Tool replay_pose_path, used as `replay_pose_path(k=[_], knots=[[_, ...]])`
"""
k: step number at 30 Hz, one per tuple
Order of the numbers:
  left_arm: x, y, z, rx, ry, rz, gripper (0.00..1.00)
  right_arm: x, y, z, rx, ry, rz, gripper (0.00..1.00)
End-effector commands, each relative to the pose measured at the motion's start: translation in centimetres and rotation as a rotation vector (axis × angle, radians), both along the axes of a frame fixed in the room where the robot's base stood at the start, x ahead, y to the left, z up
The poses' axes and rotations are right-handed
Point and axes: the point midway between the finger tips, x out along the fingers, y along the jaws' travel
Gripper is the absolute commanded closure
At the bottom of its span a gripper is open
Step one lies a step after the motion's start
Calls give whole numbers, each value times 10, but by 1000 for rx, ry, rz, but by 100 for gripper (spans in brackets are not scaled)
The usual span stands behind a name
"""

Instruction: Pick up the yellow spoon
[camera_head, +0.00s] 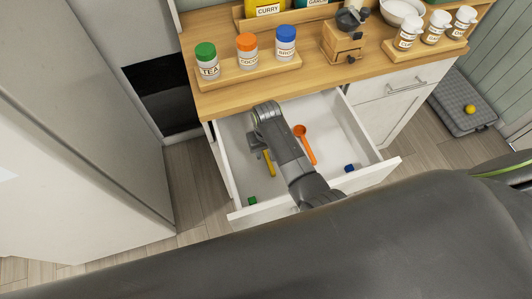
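The yellow spoon (270,166) lies in the open white drawer (230,174), left of the middle. Only a narrow yellow length of it shows; the rest is hidden behind my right arm and gripper. My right gripper (256,148) is over the drawer, at the spoon's far end. Its fingers are small and partly covered by the wrist, so I cannot tell whether they are open, shut or touching the spoon. My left gripper is not in view.
An orange spoon (304,143) lies right of my arm in the drawer. A green piece (252,201) and a blue piece (349,168) lie near its front. The wooden counter (212,101) above holds jars, including an orange-lidded one (247,47), and a grinder (343,42).

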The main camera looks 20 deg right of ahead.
Motion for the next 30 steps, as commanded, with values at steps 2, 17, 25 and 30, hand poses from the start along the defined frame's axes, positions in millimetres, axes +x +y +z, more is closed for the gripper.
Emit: replay_pose_path(k=[2, 17, 25, 30], knots=[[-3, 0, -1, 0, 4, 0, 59, 0, 0, -8, 0, 1, 0, 60], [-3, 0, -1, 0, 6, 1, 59, 0, 0, -13, 0, 0, -1, 81], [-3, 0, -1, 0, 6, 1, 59, 0, 0, -13, 0, 0, -1, 100], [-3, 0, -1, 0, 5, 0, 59, 0, 0, -13, 0, -1, -1, 100]])
